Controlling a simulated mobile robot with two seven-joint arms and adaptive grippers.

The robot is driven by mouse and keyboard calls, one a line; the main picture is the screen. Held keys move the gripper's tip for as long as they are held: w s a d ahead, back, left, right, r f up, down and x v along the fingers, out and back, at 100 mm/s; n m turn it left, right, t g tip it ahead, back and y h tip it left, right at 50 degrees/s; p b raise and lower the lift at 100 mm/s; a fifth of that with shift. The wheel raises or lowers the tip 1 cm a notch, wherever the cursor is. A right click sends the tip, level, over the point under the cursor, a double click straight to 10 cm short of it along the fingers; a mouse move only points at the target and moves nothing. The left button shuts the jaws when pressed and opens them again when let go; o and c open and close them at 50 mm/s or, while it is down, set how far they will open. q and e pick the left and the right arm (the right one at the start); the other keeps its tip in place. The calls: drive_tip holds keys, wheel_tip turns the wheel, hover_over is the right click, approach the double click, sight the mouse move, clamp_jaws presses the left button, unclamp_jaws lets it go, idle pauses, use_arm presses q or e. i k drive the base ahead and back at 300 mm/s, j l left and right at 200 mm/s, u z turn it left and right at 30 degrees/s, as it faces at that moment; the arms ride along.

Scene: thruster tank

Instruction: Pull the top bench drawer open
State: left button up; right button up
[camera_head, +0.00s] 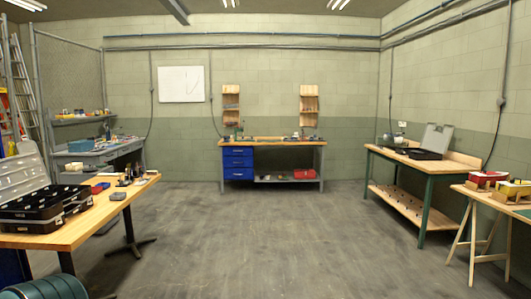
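A workbench (273,143) with a wooden top stands against the far wall, across the room. Under its left side is a blue drawer unit with several drawers stacked one above another. The top drawer (238,152) looks shut, flush with the drawers below it. Its handle is too small to make out clearly. Neither of my grippers shows in the head view, and nothing of mine is near the bench.
Bare floor (230,225) lies open between me and the far bench. A wooden table (100,222) with an open case is at the near left. A green-legged bench (424,172) and a trestle table (490,196) line the right side.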

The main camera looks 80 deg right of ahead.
sight(228, 150)
drive_tip(key=z, duration=2.5)
drive_tip(key=i, duration=8.15)
drive_tip(key=j+u, duration=0.05)
drive_tip(key=j, duration=0.15)
